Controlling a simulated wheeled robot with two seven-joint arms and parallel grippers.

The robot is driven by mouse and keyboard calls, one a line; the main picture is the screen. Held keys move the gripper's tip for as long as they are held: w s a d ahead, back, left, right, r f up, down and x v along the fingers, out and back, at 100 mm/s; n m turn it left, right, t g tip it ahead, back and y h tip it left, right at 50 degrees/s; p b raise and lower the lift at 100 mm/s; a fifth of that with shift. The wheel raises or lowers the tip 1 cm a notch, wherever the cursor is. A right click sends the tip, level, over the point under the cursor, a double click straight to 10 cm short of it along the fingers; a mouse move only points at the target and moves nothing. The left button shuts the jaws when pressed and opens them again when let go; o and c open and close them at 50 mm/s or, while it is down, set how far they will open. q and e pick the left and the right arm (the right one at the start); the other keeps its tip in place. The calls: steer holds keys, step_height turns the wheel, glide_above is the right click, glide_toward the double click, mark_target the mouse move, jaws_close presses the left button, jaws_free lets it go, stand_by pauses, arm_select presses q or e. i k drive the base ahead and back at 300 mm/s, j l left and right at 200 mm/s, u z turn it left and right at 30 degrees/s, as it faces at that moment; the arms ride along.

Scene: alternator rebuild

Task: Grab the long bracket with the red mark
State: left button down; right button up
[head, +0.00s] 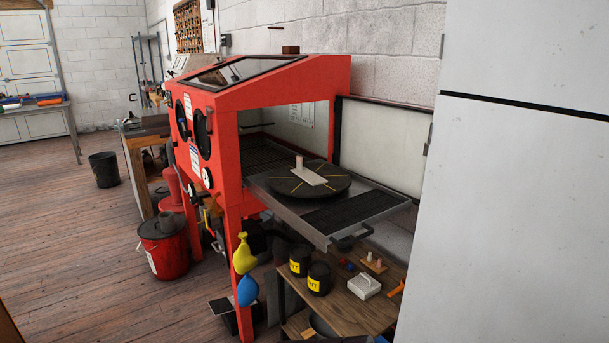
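No long bracket with a red mark can be made out in the head view. A pale flat piece (309,176) with a short upright peg lies on a round dark turntable (338,184), on the pulled-out tray of a red cabinet; I cannot tell what it is, and no red mark shows on it. Small red and blue items (346,265) lie on the wooden table below, too small to identify. Neither of my grippers is in view.
The red blasting cabinet (225,110) stands open, its tray (388,205) sticking out over a wooden table (340,312) holding black cans (319,278) and a white box (364,286). A red bucket (165,256) stands left. A grey panel (520,190) fills the right.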

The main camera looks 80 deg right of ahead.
mark_target(310, 177)
steer(key=z, duration=2.6)
